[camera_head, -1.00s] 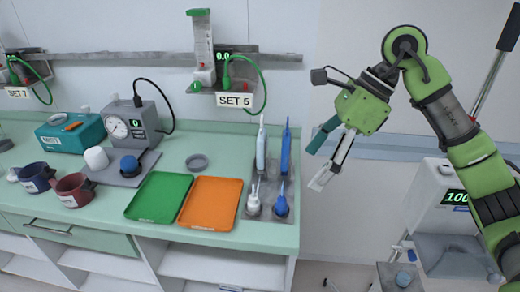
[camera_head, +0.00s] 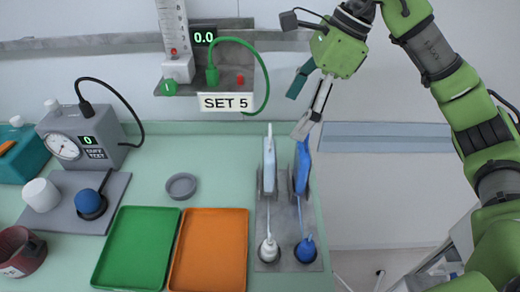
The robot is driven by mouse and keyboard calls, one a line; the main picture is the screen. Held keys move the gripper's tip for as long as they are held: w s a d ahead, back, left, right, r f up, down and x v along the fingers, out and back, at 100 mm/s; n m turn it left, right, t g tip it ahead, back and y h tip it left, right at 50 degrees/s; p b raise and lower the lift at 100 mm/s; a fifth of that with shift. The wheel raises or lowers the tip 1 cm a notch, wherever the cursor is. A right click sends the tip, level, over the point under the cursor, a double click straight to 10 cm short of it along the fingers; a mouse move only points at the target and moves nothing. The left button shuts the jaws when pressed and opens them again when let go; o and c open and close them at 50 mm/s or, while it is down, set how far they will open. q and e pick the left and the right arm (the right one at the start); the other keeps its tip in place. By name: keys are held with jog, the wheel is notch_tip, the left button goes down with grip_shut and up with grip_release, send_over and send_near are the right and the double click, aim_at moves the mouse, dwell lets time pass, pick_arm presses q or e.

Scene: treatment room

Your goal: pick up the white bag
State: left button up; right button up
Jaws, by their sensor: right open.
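The white bag (camera_head: 268,165) appears to be the thin pale upright piece standing edge-on in a grey rack (camera_head: 282,215) near the counter's right end. A similar blue piece (camera_head: 301,168) stands close to its right. A small white bulb (camera_head: 269,250) and a blue bulb (camera_head: 306,250) sit at the front of the rack. My right gripper (camera_head: 299,112) is open and empty. In the picture it is just above and right of the white bag; its depth from it is hard to tell. My left gripper is not in view.
A green tray (camera_head: 137,250) and an orange tray (camera_head: 209,252) lie left of the rack. A grey dish (camera_head: 181,186) and a gauge device (camera_head: 82,138) stand farther left. The SET 5 sign (camera_head: 227,102) hangs behind. Right of the counter is open.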

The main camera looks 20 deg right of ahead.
aim_at(269, 153)
jog(key=x, duration=0.4)
jog(key=p+x, duration=0.1)
jog(key=x, duration=0.3)
jog(key=p+x, duration=0.1)
jog(key=x, duration=0.3)
jog(key=shift+s+a+f, duration=0.1)
jog(key=shift+s+a, duration=0.15)
jog(key=shift+a, duration=0.05)
jog(key=shift+a+f, duration=0.1)
jog(key=shift+f, duration=0.15)
jog(key=c, duration=1.5)
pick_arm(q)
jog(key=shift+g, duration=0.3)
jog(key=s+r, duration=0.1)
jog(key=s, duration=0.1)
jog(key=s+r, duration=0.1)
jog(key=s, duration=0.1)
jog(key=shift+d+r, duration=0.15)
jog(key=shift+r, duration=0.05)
pick_arm(e)
jog(key=shift+w, duration=0.1)
jog(key=shift+c, duration=1)
jog(key=shift+r, duration=0.15)
